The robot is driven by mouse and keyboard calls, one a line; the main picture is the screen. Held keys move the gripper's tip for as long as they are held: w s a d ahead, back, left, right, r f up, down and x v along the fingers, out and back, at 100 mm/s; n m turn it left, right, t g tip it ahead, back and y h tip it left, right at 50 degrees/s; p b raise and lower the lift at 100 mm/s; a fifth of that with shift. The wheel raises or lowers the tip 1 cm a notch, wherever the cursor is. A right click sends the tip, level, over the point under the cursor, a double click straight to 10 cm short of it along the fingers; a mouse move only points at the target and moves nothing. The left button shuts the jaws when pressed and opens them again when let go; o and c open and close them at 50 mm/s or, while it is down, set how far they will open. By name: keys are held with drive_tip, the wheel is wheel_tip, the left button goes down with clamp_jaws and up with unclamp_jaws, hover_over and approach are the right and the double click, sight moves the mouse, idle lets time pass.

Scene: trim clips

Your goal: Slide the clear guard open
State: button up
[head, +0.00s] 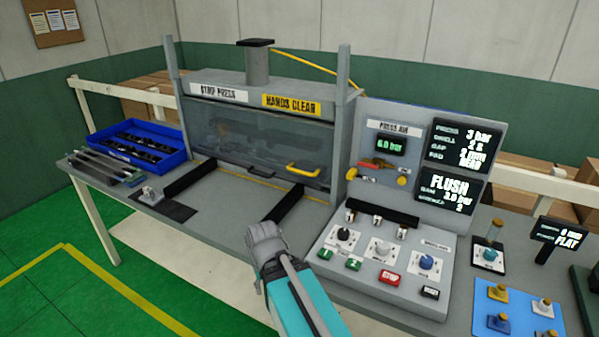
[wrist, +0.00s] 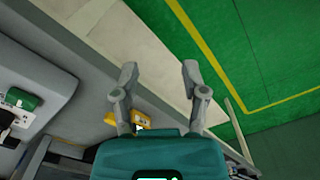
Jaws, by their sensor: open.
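The clear guard (head: 250,140) is a see-through panel across the front of the stub press, below the "HANDS CLEAR" sign. It is down, and dark press parts show through it. A yellow handle (head: 303,169) sits at its lower right, and a smaller dark handle (head: 261,172) is to the left of that. My gripper (head: 264,232) is near the front edge of the bench, in front of and apart from the guard. In the wrist view my gripper (wrist: 158,75) has its two fingers spread, with nothing between the tips.
A control panel (head: 380,262) with knobs and buttons stands right of my gripper. Black rails (head: 284,202) run forward from the press. A blue tray (head: 140,143) with dark parts is at the left. The bench between the rails (head: 230,200) is clear.

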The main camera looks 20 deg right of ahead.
drive_tip(key=shift+d, duration=0.15)
drive_tip(key=n+t+h+b, duration=0.6)
drive_tip(key=n+t+h, duration=0.25)
drive_tip(key=h, duration=0.35)
approach(301, 173)
drive_tip(key=s+a, duration=0.2)
drive_tip(key=shift+s+a+m+t, duration=0.15)
drive_tip(key=shift+a+m+t, duration=0.05)
drive_tip(key=shift+m+t, duration=0.25)
drive_tip(key=b+x, duration=0.3)
drive_tip(key=x, duration=1)
drive_tip(key=shift+w+d+r, duration=0.1)
drive_tip(key=shift+w+d, duration=0.15)
drive_tip(key=shift+d, duration=0.15)
